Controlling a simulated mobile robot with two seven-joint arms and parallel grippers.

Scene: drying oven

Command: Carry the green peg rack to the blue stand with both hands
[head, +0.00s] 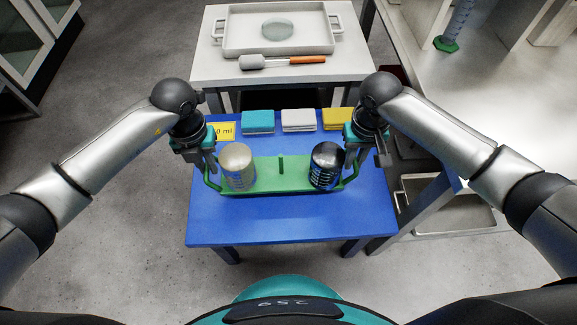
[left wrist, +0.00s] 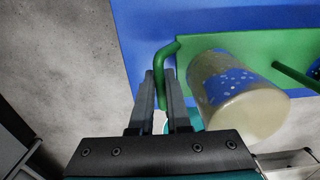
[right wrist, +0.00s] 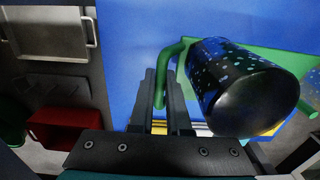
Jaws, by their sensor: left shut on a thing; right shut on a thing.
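The green peg rack (head: 270,187) is over the blue stand (head: 290,225); I cannot tell whether it touches the top. A cream cylinder (head: 237,167) stands at its left end and a black cylinder (head: 326,165) at its right end, with a bare green peg (head: 281,164) between them. My left gripper (head: 208,170) is shut on the rack's left handle, seen in the left wrist view (left wrist: 165,75). My right gripper (head: 354,165) is shut on the right handle, seen in the right wrist view (right wrist: 168,75).
Behind is a pale table with a tray (head: 275,45) and a brush-like tool (head: 282,62). The stand's near part is clear.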

